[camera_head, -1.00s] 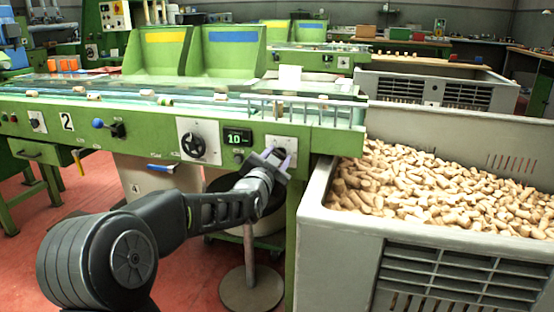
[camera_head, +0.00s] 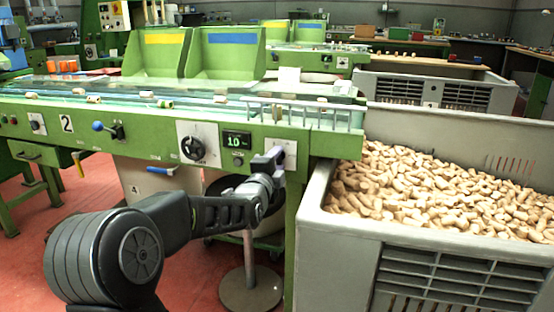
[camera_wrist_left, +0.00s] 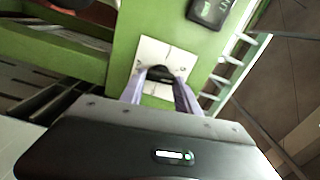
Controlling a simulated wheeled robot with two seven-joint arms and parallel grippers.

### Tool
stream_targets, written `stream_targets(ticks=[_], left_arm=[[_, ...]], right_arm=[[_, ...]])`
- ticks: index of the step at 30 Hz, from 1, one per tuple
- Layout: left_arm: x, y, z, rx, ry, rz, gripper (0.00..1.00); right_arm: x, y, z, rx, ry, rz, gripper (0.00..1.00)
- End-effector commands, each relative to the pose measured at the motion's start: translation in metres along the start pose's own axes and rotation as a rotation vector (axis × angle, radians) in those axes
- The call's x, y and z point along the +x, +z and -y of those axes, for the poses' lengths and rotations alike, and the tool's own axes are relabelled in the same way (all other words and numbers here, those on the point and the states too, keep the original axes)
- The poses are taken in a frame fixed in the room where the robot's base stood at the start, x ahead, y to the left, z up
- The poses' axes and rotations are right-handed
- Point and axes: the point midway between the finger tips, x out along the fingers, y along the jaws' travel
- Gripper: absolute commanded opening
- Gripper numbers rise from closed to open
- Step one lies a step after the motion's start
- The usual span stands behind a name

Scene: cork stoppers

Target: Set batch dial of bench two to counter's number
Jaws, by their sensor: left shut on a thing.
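Bench two (camera_head: 67,123) is the green bench with a "2" on its front. Its front carries a black handwheel (camera_head: 194,148) on a white plate and a small counter display (camera_head: 237,140) that reads about 10 in green. Right of the counter is a white dial plate (camera_head: 289,147), partly hidden by my left gripper (camera_head: 277,156). In the left wrist view, my left gripper (camera_wrist_left: 168,82) has its fingers on either side of a dark dial knob (camera_wrist_left: 157,73) at the white plate and is shut on it. The dial's setting cannot be read. My right gripper is not in view.
A large grey crate (camera_head: 313,225) full of corks stands right of the bench. A dark bin (camera_head: 270,222) and a round-based stand (camera_head: 250,290) are under the bench. Corks lie on the belt (camera_head: 180,104) above. Red floor is free at the left.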

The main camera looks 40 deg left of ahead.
Motion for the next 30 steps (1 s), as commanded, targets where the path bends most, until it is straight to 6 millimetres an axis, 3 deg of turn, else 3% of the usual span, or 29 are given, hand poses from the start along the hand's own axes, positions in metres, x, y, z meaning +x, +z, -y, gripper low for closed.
stream_targets(ticks=[15,30], left_arm=[[0.0,-0.001,-0.001,0.464,0.002,-0.002,0.0],[0.0,0.0,-0.003,0.644,0.002,-0.002,0.0]], right_arm=[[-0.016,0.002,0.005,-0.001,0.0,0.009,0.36],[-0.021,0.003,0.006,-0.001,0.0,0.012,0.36]])
